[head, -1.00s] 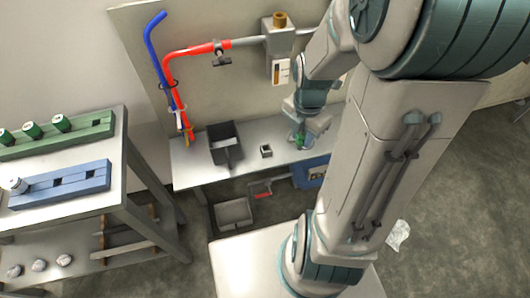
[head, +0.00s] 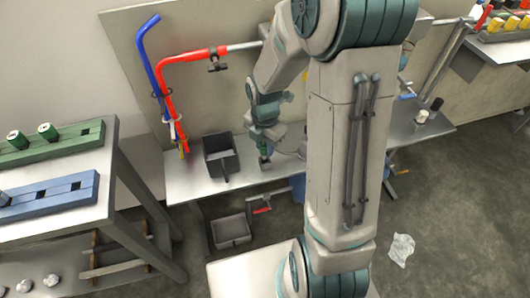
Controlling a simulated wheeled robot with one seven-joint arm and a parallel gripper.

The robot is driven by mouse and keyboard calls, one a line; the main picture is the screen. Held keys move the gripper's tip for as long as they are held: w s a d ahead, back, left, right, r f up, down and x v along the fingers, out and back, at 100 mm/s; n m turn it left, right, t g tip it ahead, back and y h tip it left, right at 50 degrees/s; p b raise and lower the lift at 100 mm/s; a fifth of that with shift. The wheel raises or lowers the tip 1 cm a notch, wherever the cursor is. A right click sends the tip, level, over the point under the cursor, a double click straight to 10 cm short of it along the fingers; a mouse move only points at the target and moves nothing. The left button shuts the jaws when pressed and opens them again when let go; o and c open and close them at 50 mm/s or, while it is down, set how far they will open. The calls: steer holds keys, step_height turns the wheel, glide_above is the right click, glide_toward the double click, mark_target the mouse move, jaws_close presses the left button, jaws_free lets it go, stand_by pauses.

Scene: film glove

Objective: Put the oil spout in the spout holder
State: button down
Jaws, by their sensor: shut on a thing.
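My gripper (head: 265,142) is over the middle of the workbench, pointing down. It is shut on a small green piece, which I take to be the oil spout (head: 263,151). The spout looks about upright, and its upper part is hidden by the gripper. Right below it on the bench is the small dark square spout holder (head: 265,164), mostly covered from this angle. I cannot tell whether the spout's lower end is above the holder or inside it.
A dark open bin (head: 221,158) stands just left of the gripper on the workbench (head: 190,183). Red and blue pipes (head: 157,85) rise at the bench's left end. A grey bin (head: 230,230) is below. A side table (head: 105,160) with green and blue racks stands left.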

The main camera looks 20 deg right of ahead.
mark_target(265, 153)
steer(key=shift+f+b, duration=0.35)
steer(key=shift+f, duration=1.3)
steer(key=shift+f, duration=0.2)
steer(key=c, duration=1.1)
jaws_free()
steer(key=shift+c, duration=0.2)
